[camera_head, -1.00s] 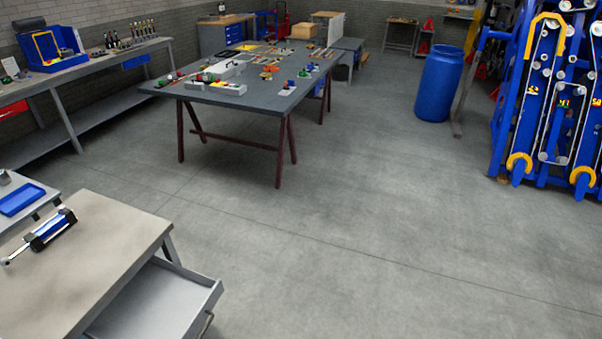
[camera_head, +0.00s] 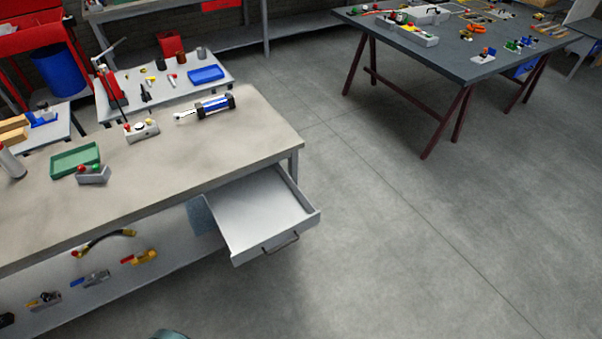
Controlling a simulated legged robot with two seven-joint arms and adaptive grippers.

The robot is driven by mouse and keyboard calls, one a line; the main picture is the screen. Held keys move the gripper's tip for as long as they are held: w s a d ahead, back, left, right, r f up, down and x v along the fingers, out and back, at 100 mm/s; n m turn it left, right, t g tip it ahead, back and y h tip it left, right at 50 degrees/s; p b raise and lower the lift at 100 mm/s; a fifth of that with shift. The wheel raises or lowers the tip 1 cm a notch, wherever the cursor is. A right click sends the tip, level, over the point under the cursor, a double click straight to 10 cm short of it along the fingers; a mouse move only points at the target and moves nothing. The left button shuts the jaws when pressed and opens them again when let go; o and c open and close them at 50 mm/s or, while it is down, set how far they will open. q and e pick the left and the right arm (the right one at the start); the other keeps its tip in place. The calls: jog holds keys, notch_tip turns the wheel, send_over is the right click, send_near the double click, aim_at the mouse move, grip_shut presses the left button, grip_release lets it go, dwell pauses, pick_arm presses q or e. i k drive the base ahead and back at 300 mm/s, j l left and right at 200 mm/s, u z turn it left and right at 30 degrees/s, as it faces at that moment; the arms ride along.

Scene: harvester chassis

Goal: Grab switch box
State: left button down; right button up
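Several small grey boxes with coloured knobs could be the switch box, and I cannot tell which one it is. A grey box with a red and a dark knob (camera_head: 142,131) sits on the near beige-topped bench (camera_head: 215,150). A small grey box with red and green buttons (camera_head: 93,175) sits on the same bench, beside a green tray (camera_head: 75,160). A longer pale box with green and red knobs (camera_head: 412,34) lies on the dark table. Neither of my grippers is in view.
The near bench has an open drawer (camera_head: 262,209) jutting out on its right side. A blue-and-silver tool (camera_head: 205,108) lies on its top. The dark table (camera_head: 470,60) on trestle legs stands at the upper right. Open grey floor (camera_head: 400,250) lies between and in front of them.

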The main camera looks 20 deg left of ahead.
aim_at(103, 174)
jog(key=u, duration=2.35)
